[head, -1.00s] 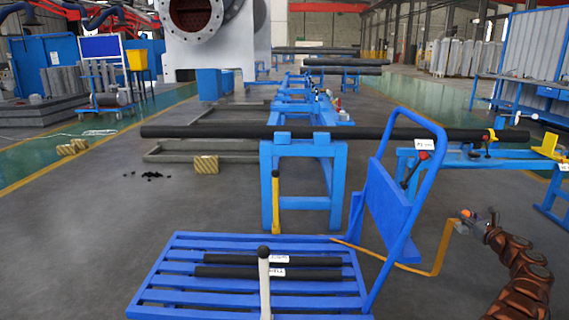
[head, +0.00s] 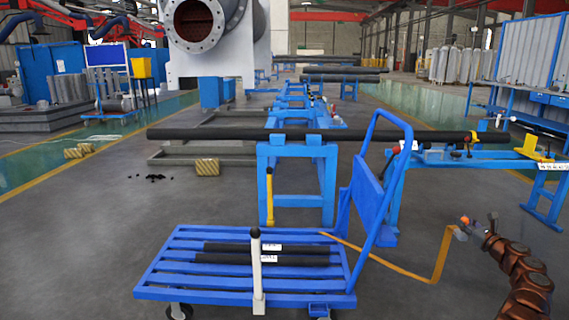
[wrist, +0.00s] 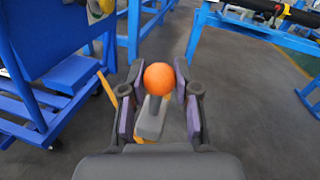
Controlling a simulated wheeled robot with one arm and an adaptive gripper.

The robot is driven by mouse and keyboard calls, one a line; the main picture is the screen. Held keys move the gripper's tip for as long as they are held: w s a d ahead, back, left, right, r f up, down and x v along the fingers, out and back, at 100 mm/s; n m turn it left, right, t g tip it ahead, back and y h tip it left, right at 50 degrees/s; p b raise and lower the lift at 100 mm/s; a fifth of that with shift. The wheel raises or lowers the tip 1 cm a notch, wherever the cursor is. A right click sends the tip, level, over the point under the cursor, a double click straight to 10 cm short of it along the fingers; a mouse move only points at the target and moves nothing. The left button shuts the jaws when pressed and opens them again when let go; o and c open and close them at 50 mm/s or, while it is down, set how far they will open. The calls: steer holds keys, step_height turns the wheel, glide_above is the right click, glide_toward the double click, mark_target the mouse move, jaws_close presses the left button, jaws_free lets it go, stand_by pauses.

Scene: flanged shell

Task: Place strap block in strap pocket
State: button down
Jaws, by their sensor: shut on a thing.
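The strap block (wrist: 150,124) is a grey block with an orange ball knob (wrist: 159,79) on a short stem. My gripper (wrist: 159,92) has its fingers on both sides of it and is shut on it. The yellow strap (wrist: 110,92) runs from the block. In the head view, my gripper (head: 478,230) holds the block off the floor, right of the blue cart (head: 190,294), and the strap (head: 415,276) sags back to the cart. A small blue bracket (head: 319,310) sits at the cart's front right edge; I cannot tell if it is the strap pocket.
Dark pipes (head: 262,259) lie on the cart, behind a white post (head: 257,285) with a black knob. A yellow post (head: 269,200) stands behind. The cart's handle (head: 387,190) rises at its right. A long pipe (head: 230,134) rests on blue stands (head: 262,185). Floor right of the cart is clear.

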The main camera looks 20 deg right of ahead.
steer(key=shift+w+a+f, duration=0.35)
steer(key=shift+w, duration=0.2)
steer(key=shift+s, duration=0.15)
steer(key=shift+a+f, duration=0.1)
steer(key=shift+f, duration=0.1)
steer(key=w+a+f+n+y, duration=0.1)
steer(key=w+a+n+y, duration=0.15)
steer(key=a, duration=0.85)
steer(key=w+a+f+n+g+y, duration=0.1)
steer(key=w+a+y, duration=0.15)
steer(key=a, duration=0.85)
steer(key=w+a+n+y, duration=0.2)
steer(key=a+y, duration=0.2)
steer(key=a, duration=0.7)
steer(key=s+a+r+n+g+y, duration=0.2)
steer(key=s+a+r+y, duration=0.1)
steer(key=a, duration=0.9)
steer(key=s+a+r+n+g+y, duration=0.2)
steer(key=s+a+r+n, duration=0.1)
steer(key=a, duration=0.9)
steer(key=s+a+r+n+g+y, duration=0.2)
steer(key=s+a+r+y, duration=0.1)
steer(key=a, duration=1)
step_height(320, 180, up, 23)
steer(key=p, duration=3.2)
steer(key=shift+w+d, duration=0.3)
steer(key=shift+f, duration=0.1)
